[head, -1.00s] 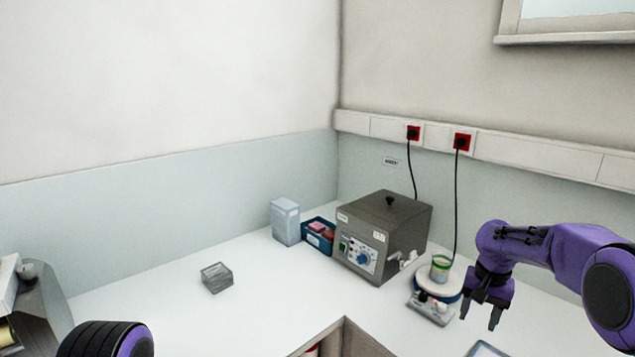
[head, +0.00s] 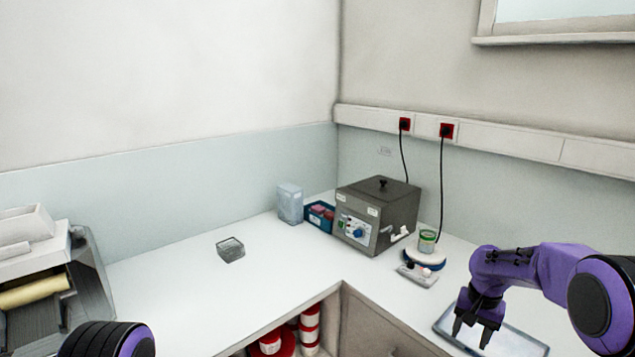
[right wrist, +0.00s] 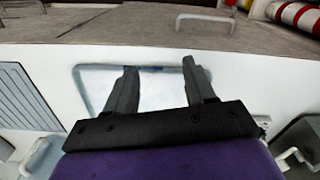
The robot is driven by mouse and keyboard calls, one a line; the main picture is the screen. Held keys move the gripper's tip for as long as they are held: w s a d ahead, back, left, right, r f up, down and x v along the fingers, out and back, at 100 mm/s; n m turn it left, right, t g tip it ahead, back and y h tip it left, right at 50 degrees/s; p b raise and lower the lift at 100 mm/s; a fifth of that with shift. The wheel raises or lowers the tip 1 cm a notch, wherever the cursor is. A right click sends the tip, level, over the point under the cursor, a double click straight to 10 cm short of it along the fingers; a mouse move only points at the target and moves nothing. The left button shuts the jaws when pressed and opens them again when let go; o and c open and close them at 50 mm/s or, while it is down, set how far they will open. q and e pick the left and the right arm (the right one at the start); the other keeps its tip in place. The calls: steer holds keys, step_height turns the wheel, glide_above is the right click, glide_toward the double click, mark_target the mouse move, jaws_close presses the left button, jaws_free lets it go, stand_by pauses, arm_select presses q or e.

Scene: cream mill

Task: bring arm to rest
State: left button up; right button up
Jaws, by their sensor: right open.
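My right arm is purple and comes in from the right in the head view. Its dark right gripper (head: 472,340) hangs fingers down over a pale tray (head: 508,343) on the worktop. The jaws are open and I see nothing between them. In the right wrist view the two fingers of the gripper (right wrist: 157,82) stand apart in front of the pale tray (right wrist: 150,92). At the lower left of the head view a black and purple part of my left arm shows; my left gripper is out of view.
A small grey box (head: 230,249) sits left. Below the counter, an open cupboard (head: 335,322) holds red-and-white containers.

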steer(key=s+a+f+b, duration=0.2)
steer(key=s+f, duration=0.3)
steer(key=f, duration=0.4)
steer(key=s+a+f+t+b, duration=0.15)
steer(key=s+f, duration=0.25)
steer(key=f, duration=0.5)
steer(key=s+a+f+b, duration=0.2)
steer(key=s+f, duration=0.3)
steer(key=f, duration=0.4)
steer(key=s+f+h+b, duration=0.1)
steer(key=s+f+b, duration=0.1)
steer(key=s, duration=1)
steer(key=s+f+t+h+b, duration=0.1)
steer(key=s+f+h+b, duration=0.1)
steer(key=s, duration=1)
steer(key=shift+s+f+h, duration=0.15)
steer(key=shift+f+h, duration=0.15)
steer(key=shift+f, duration=0.35)
